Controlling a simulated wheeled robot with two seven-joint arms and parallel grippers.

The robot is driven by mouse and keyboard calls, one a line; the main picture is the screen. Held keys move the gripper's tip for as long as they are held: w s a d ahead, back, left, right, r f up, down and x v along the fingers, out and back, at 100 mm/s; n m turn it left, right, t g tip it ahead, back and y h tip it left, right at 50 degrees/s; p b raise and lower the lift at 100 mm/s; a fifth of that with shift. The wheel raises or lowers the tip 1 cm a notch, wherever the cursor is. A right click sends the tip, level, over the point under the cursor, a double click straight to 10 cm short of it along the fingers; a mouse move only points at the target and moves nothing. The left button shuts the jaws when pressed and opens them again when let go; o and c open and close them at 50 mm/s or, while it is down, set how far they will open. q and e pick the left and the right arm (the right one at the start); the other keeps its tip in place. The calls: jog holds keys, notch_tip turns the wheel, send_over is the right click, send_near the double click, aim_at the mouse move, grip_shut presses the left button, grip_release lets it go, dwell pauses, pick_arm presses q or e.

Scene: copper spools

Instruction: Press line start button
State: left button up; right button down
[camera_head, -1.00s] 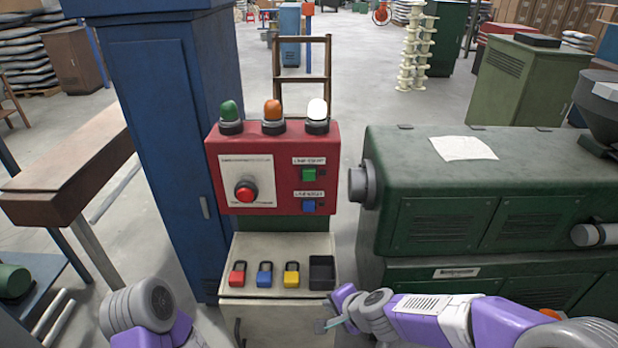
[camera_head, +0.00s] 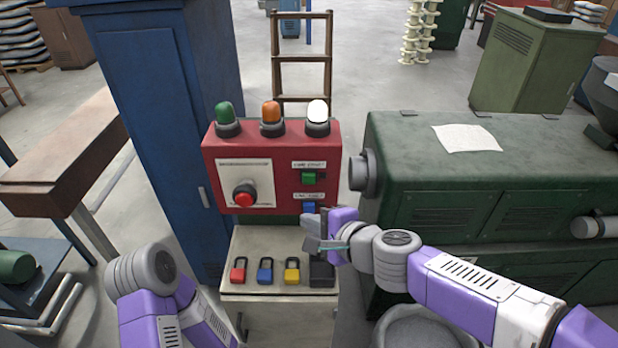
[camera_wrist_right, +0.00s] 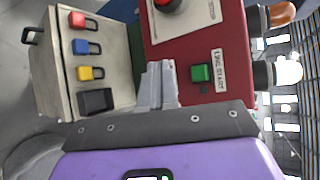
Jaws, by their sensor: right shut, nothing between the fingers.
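The red control box (camera_head: 222,160) faces me at the centre of the head view. Its green line start button (camera_head: 309,178) is at the upper right of the panel. A blue button (camera_head: 309,207) sits below it, just above my gripper. My right gripper (camera_head: 308,232) is shut and empty, in front of the lower right of the box. In the right wrist view, its closed fingers (camera_wrist_right: 158,85) point at the panel, beside the green button (camera_wrist_right: 200,73) and its line start label (camera_wrist_right: 218,70). The blue button is hidden there. My left gripper is out of view; only the left arm shows.
A red emergency-style button (camera_head: 243,198) is on the panel's left. Red, blue and yellow padlocks (camera_head: 265,268) and a black bin (camera_head: 321,272) rest on the ledge below. A green machine (camera_head: 400,150) stands close on the right, a blue cabinet (camera_head: 150,110) on the left.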

aim_at(309, 178)
jog(key=w+p, duration=0.1)
jog(key=w, duration=0.8)
jog(key=shift+w, duration=0.1)
dwell(2.1)
jog(key=shift+w+p, duration=0.3)
jog(key=shift+w, duration=0.45)
dwell(0.6)
jog(key=shift+s, duration=0.9)
jog(key=shift+s+b, duration=0.1)
jog(key=shift+b, duration=0.2)
